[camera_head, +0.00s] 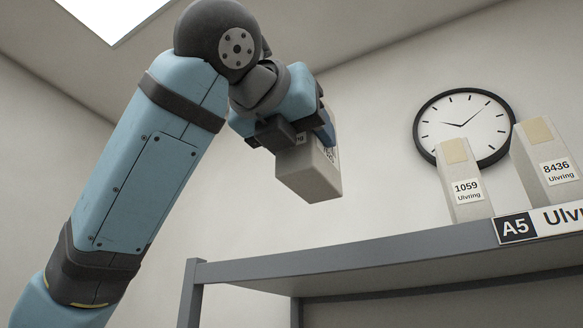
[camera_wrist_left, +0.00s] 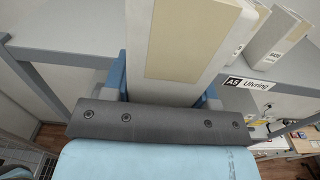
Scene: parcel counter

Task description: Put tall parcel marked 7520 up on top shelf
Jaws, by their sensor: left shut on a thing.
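In the left wrist view the parcel (camera_wrist_left: 187,38), with a tan strip, stands between the blue fingers (camera_wrist_left: 165,88). The top shelf (camera_wrist_left: 75,22) lies behind and below it there. My right gripper is not in view.
Parcels marked 1059 (camera_head: 461,182) and 8436 (camera_head: 546,164) stand on the top shelf at the right, behind the A5 Ulvring sign (camera_head: 540,221). The shelf's left part looks free. A round clock (camera_head: 463,123) hangs on the wall behind.

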